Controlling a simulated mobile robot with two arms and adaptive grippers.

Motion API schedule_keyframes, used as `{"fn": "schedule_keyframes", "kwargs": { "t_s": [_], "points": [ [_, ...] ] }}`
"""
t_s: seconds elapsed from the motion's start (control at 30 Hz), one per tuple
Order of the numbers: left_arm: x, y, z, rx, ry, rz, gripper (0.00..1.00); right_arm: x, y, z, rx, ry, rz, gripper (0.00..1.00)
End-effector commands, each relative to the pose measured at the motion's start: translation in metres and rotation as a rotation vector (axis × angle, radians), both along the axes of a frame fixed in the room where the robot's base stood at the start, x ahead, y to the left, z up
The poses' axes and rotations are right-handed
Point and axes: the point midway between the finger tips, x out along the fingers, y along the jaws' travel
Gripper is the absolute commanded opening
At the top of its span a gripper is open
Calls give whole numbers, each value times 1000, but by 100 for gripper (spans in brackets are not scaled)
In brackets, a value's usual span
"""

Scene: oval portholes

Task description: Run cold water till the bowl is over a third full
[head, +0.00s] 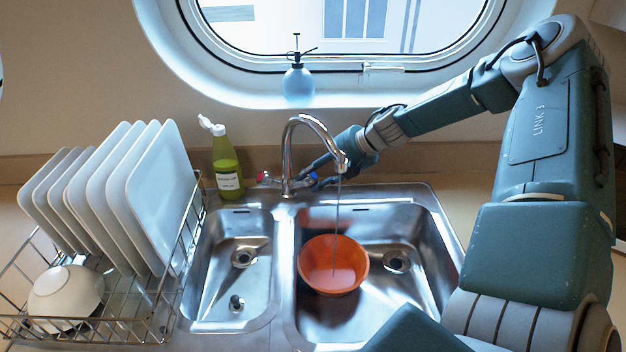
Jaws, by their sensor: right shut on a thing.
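The orange bowl (322,278) stands upright in the right basin of the steel sink. A thin stream of water (337,215) falls from the spout of the chrome tap (288,150) into it. The water level in the bowl is hard to make out. The red-marked tap knob (262,177) is on the left of the tap. The blue-marked knob (312,178) is on the right. My right gripper (318,174) reaches behind the spout and is shut on the blue-marked knob, partly hiding it. My left gripper is out of view.
A wire rack (150,322) with white plates (160,195) and a white bowl (66,292) stands left of the sink. A green bottle (227,168) is behind the empty left basin (238,222). A blue spray bottle (298,84) sits on the porthole sill.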

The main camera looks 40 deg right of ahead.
Motion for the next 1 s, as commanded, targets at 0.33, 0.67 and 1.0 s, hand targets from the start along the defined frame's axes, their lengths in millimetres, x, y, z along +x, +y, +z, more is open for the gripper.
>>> {"fn": "schedule_keyframes", "kwargs": {
  "t_s": [0.33, 0.67, 1.0],
  "points": [
    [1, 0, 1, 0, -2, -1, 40, -3, 2, -3, 6, 9, 3, 53],
    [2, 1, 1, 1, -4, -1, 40, -3, 0, 3, 4, 4, 2, 53],
    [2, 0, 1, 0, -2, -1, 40, -28, -10, 33, 3, 1, 3, 53]
  ]
}}
